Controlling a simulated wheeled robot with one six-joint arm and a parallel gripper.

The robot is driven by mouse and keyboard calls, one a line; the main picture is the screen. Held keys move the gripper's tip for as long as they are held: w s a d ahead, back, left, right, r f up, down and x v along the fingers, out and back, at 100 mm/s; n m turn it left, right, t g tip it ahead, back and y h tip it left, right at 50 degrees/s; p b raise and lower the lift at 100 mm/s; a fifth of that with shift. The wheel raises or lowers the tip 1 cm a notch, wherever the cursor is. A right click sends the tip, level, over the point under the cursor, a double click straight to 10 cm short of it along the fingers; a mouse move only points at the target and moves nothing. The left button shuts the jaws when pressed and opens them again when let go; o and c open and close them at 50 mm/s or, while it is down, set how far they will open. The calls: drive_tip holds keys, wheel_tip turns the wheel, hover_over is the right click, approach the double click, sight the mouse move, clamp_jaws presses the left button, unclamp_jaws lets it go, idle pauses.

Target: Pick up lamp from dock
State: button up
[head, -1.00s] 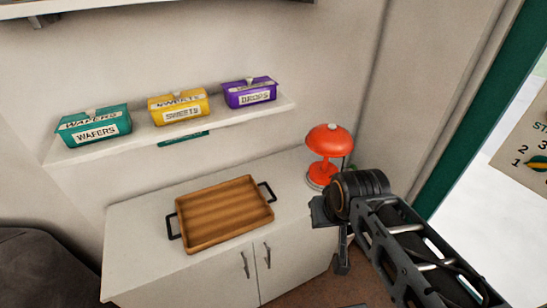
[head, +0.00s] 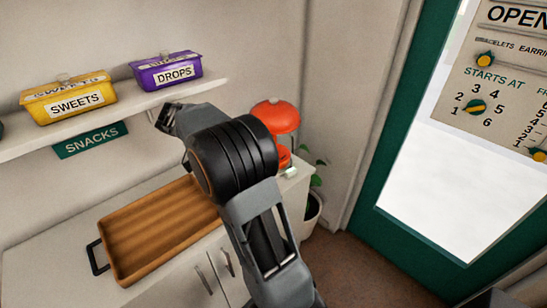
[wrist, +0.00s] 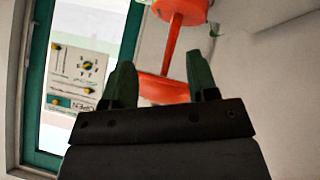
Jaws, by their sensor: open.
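The orange lamp (head: 276,117) stands on the white cabinet's right end, behind my arm in the head view. Its domed shade shows, but my arm hides much of its lower part. A small pale piece (head: 289,172) with a green spot is at its foot; I cannot tell if this is the dock. The wrist view looks upside down. There my gripper (wrist: 160,72) is open and empty, with the lamp's shade (wrist: 165,90) and stem between its two fingers in the picture. I cannot tell whether the fingers reach around it. In the head view the fingertips are hidden.
A wooden tray (head: 150,235) with black handles lies on the cabinet left of my arm. A shelf (head: 125,112) above holds a yellow sweets box (head: 68,100) and a purple drops box (head: 166,74). A potted plant (head: 312,200) and green-framed window (head: 400,190) are to the right.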

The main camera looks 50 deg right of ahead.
drive_tip(key=w+d+f+m+g+h+b, duration=0.3)
drive_tip(key=w+d+f+m, duration=0.2)
drive_tip(key=d+f+m, duration=0.25)
drive_tip(key=shift+g+h, duration=0.3)
drive_tip(key=shift+g, duration=0.1)
drive_tip(key=s+d+p, duration=0.1)
drive_tip(key=d, duration=0.3)
drive_tip(key=s+d, duration=0.2)
drive_tip(key=d, duration=0.2)
drive_tip(key=s+d+p, duration=0.1)
drive_tip(key=s+d, duration=0.1)
drive_tip(key=d, duration=0.2)
drive_tip(key=shift+s+d+f+p, duration=0.1)
drive_tip(key=shift+d+f+p, duration=0.05)
drive_tip(key=shift+p, duration=0.15)
drive_tip(key=shift+s+d+f, duration=0.15)
drive_tip(key=shift+d+f, duration=0.1)
drive_tip(key=shift+d, duration=0.05)
drive_tip(key=shift+c, duration=0.3)
clamp_jaws()
drive_tip(key=shift+r+m, duration=0.1)
drive_tip(key=shift+m, duration=0.15)
